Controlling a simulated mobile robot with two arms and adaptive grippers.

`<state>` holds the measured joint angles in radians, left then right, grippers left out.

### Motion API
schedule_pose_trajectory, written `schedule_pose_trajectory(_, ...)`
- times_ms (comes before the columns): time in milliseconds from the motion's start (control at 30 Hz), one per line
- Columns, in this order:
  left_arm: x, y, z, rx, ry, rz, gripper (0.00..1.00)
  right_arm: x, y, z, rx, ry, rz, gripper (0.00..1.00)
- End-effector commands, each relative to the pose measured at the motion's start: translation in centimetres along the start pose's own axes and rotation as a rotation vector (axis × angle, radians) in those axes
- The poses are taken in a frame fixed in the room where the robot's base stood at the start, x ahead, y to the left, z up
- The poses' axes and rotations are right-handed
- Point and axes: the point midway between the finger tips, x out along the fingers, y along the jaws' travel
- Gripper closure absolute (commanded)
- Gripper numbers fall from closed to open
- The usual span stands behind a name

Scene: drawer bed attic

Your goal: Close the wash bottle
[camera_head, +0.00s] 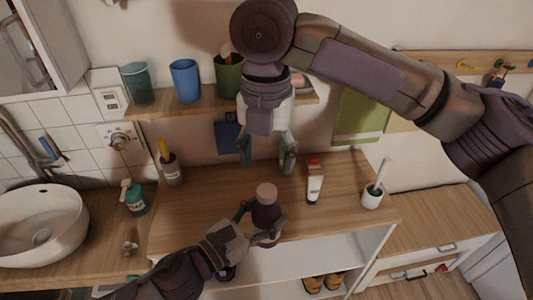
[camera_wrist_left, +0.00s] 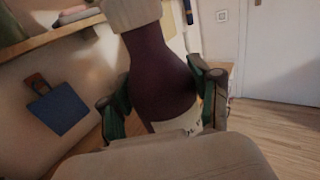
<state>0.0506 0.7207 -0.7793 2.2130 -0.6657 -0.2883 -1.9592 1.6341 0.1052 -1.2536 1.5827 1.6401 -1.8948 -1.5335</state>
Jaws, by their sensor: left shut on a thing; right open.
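The wash bottle (camera_head: 267,213) is dark purple with a pale label and stands roughly upright near the front edge of the wooden counter. A beige-pink cap (camera_head: 266,190) sits on its top; I cannot tell how tightly. My left gripper (camera_head: 258,226) is shut around the bottle's body. In the left wrist view the bottle (camera_wrist_left: 160,70) fills the space between the fingers, with the cap (camera_wrist_left: 131,12) at the top edge. My right gripper (camera_head: 267,156) is open and empty, fingers pointing down, behind and above the cap.
A grey holder (camera_head: 171,169) and a green pump bottle (camera_head: 134,198) are left. Several cups line the shelf (camera_head: 205,101) above.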

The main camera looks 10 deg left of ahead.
Motion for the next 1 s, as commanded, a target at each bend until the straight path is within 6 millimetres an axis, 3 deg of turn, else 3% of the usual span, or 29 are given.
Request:
schedule_pose_trajectory(267, 0.0, 0.0, 0.0, 0.0, -0.001, 0.0, 1.0, 0.4, 0.0, 0.0, 0.002, 0.0, -0.001, 0.39)
schedule_pose_trajectory(700, 0.0, 0.0, 0.1, 0.0, -0.001, 0.0, 1.0, 6.5, 0.0, 0.0, 0.004, 0.001, 0.0, 0.39)
schedule_pose_trajectory(1000, 0.0, 0.0, 0.1, 0.0, -0.001, 0.0, 1.0, 8.0, 0.0, 0.0, 0.003, 0.0, 0.001, 0.39)
